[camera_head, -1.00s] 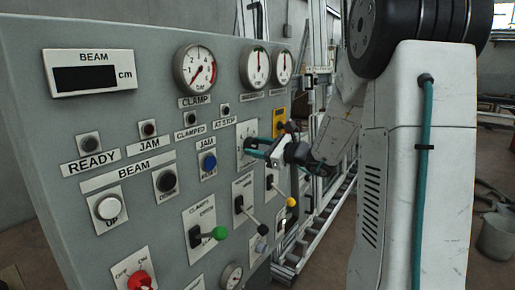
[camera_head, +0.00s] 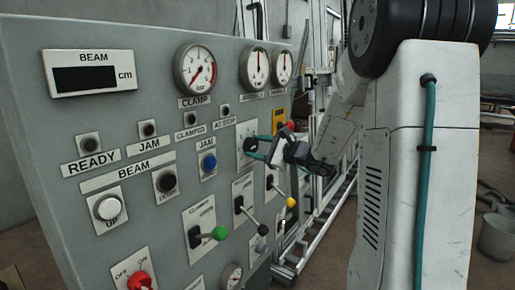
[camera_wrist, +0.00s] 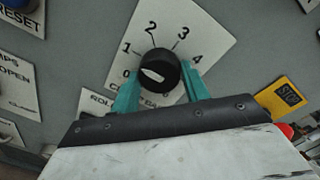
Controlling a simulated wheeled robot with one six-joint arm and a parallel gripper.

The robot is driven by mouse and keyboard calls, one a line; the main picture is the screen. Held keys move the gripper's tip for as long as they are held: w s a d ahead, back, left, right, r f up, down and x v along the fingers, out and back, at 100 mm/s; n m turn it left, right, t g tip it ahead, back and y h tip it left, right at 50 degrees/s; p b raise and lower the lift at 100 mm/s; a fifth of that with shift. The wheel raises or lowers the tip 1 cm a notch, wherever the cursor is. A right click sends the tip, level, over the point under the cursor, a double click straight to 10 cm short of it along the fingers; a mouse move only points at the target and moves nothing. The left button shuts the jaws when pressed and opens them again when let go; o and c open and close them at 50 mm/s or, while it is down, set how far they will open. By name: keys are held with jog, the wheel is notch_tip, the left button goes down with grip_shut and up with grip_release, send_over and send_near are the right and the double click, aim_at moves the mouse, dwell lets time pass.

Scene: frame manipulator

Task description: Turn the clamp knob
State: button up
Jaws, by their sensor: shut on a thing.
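The black round knob (camera_wrist: 158,70) sits on a white dial plate (camera_wrist: 185,25) with numbers around it, in the wrist view. Its white mark slants to the left, roughly toward the 0 and 1 side. My gripper (camera_wrist: 160,77) has its teal fingers on both sides of the knob and is shut on it. In the head view my gripper (camera_head: 258,146) is at the white plate (camera_head: 247,130) on the panel, and the knob is hidden or too small to make out. Lettering under the knob is partly covered by the fingers.
The clamp gauge (camera_head: 195,70) is at the panel's top. Levers with a green ball (camera_head: 219,233) and a yellow ball (camera_head: 291,202) stick out below my gripper. A yellow stop plate (camera_wrist: 283,97) with a red button (camera_wrist: 285,131) is close on the right.

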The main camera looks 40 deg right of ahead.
jog(key=o, duration=1)
jog(key=shift+s, duration=0.1)
jog(key=v, duration=0.7)
jog(key=shift+s+d, duration=0.15)
jog(key=shift+s, duration=0.15)
